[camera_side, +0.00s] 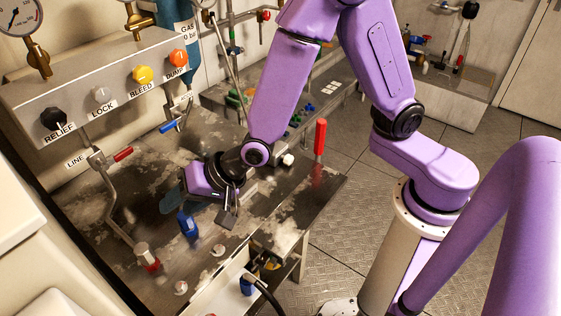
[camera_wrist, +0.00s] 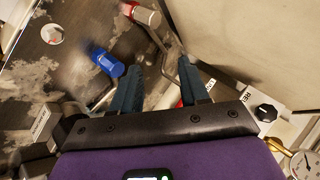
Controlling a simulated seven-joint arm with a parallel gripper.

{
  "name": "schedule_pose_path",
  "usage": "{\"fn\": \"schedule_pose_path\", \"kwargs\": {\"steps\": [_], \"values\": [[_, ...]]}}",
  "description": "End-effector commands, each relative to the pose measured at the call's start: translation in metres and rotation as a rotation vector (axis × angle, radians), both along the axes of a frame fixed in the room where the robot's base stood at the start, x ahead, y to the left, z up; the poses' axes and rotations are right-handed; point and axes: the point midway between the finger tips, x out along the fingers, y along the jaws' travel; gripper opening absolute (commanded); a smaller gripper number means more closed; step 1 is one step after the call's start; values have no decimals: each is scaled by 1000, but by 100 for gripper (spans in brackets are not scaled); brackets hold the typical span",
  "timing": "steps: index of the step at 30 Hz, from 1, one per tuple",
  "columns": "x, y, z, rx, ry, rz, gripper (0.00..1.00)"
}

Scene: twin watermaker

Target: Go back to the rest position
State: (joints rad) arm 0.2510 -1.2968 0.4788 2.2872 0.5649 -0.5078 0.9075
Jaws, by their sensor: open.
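My gripper (camera_side: 172,198) is low over the left part of the worn metal bench (camera_side: 125,195) in the side view, below the knob panel. Its fingers point left. In the wrist view the two dark teal fingers of my gripper (camera_wrist: 160,78) stand apart with nothing held between them. A blue capped fitting (camera_side: 188,225) stands near the fingers; it also shows in the wrist view (camera_wrist: 107,62), beyond and left of the left finger. Whether anything touches the fingers I cannot tell.
A panel (camera_side: 95,85) with black, grey, yellow and orange knobs stands above the bench. A red-handled pipe (camera_side: 123,154) rises at left. A red fitting (camera_side: 150,260) stands at the front. A tall red handle (camera_side: 320,137) stands at the bench's right. The floor (camera_side: 345,205) beyond is clear.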

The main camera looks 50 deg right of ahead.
Motion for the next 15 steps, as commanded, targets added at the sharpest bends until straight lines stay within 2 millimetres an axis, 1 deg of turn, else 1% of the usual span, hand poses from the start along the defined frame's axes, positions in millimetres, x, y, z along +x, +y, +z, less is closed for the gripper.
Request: {"fn": "schedule_pose_path", "kwargs": {"steps": [1,5,6,8,9,11,12,14,15], "values": [[-15,-6,9,-43,14,90,45],[-58,-27,23,-183,43,341,45],[-71,-37,26,-229,48,420,45],[-91,-52,33,-295,51,537,45],[-104,-63,36,-341,51,617,45],[-123,-82,42,-411,50,733,45],[-135,-96,46,-457,48,810,45],[-152,-119,51,-531,45,924,45],[-163,-134,55,-578,42,1000,45]]}}
